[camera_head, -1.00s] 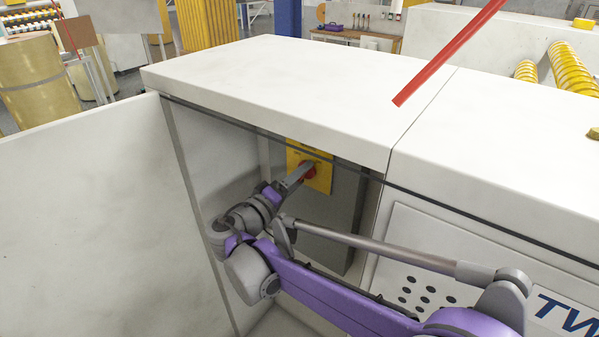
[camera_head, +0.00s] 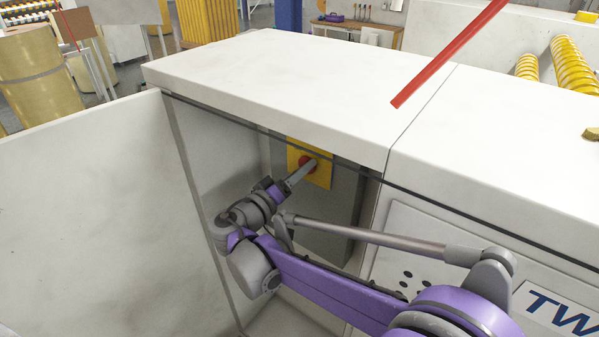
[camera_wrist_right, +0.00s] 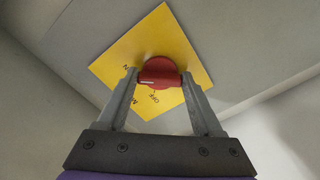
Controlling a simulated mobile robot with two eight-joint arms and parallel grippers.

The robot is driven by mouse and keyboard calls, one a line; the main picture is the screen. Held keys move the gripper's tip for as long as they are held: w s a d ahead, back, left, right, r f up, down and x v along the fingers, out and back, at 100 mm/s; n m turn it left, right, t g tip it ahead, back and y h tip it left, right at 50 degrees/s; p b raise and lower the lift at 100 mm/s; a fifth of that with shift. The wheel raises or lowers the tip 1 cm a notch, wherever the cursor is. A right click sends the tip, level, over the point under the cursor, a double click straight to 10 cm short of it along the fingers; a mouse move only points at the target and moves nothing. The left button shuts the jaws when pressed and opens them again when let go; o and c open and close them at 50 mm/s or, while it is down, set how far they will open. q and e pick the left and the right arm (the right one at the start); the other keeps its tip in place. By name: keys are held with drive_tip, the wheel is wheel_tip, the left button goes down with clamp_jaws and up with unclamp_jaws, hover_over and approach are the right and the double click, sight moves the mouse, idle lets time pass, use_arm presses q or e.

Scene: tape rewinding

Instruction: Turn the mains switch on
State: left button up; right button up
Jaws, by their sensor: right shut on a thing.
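The mains switch is a red rotary knob (camera_wrist_right: 160,72) on a yellow plate (camera_wrist_right: 187,45), which sits tilted in the right wrist view. In the head view the knob (camera_head: 307,162) and plate (camera_head: 322,176) are on a grey box inside the open cabinet recess. My right gripper (camera_wrist_right: 160,80) is shut on the knob, one finger at each side. The knob's white mark points left in the wrist view. The letters "OFF" show just below the knob; other lettering is partly hidden by the fingers. My right gripper (camera_head: 304,170) also shows in the head view. My left gripper is not in view.
The white cabinet top (camera_head: 280,80) overhangs the recess. An open white door panel (camera_head: 80,210) stands on the left, and the recess's side wall (camera_head: 215,160) is close to my right wrist. A red bar (camera_head: 450,55) slants above the cabinet.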

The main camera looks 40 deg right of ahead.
drive_tip(key=o, duration=1.4)
drive_tip(key=shift+c, duration=0.2)
drive_tip(key=shift+a, duration=0.15)
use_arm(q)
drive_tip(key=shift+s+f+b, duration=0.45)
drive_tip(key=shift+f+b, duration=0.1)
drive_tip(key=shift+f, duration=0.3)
use_arm(e)
drive_tip(key=v, duration=1)
drive_tip(key=shift+a, duration=0.25)
drive_tip(key=shift+s, duration=0.1)
